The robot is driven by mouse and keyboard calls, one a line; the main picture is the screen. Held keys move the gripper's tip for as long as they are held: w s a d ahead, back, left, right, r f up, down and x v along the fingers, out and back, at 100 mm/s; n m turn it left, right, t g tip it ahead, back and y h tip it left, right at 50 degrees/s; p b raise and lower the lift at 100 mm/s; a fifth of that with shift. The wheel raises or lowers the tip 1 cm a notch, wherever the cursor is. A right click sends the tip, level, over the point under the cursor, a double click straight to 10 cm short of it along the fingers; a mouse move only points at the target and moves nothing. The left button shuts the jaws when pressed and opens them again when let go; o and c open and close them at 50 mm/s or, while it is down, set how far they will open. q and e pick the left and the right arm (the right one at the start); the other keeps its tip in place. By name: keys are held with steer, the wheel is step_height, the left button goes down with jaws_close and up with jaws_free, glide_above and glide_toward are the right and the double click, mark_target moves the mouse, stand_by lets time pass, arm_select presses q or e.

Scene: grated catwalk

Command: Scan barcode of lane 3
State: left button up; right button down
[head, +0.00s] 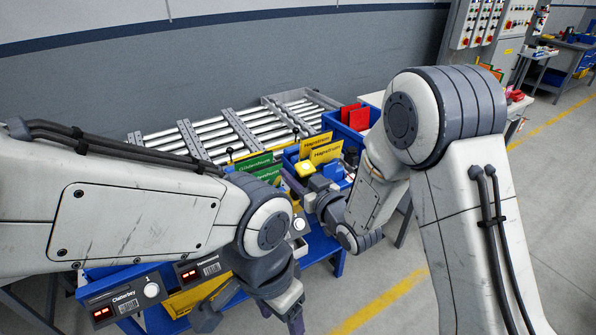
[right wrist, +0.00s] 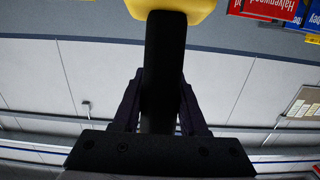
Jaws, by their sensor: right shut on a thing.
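My right gripper (head: 300,188) is shut on a scanner with a yellow head (head: 305,167) and holds it above the blue bins. In the right wrist view the black handle (right wrist: 163,75) is between the fingers and the yellow head (right wrist: 172,7) is at the top edge. Two lane panels with red displays show at the lower left: one marked 1 (head: 124,301), and another with a barcode label (head: 202,268). A round white button (head: 299,224) shows farther right; its panel is mostly hidden by my arms. My left gripper (head: 255,318) is low and partly out of frame. I cannot make out a lane 3 barcode.
Blue bins hold green cards (head: 258,168), yellow cards (head: 321,152) and red cards (head: 355,116). A roller conveyor (head: 255,125) lies behind them, against the wall. A control cabinet (head: 490,25) stands at the back right. The floor at right is open.

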steer(key=shift+w+a+f, duration=0.15)
steer(key=shift+w+f, duration=0.05)
steer(key=shift+f, duration=0.55)
steer(key=shift+s+a+b, duration=0.15)
steer(key=shift+a+b, duration=0.1)
steer(key=shift+b, duration=0.2)
stand_by(1.0)
steer(key=shift+s+a, duration=0.2)
steer(key=shift+a, duration=0.05)
steer(key=shift+s+a, duration=0.15)
steer(key=shift+a, duration=0.05)
stand_by(1.8)
steer(key=shift+s+a+b, duration=0.2)
steer(key=shift+a+b, duration=0.05)
steer(key=shift+b, duration=0.15)
steer(key=shift+w+d, duration=0.1)
steer(key=shift+d, duration=0.05)
stand_by(1.2)
steer(key=shift+w+d, duration=0.25)
steer(key=shift+d, duration=0.05)
stand_by(0.7)
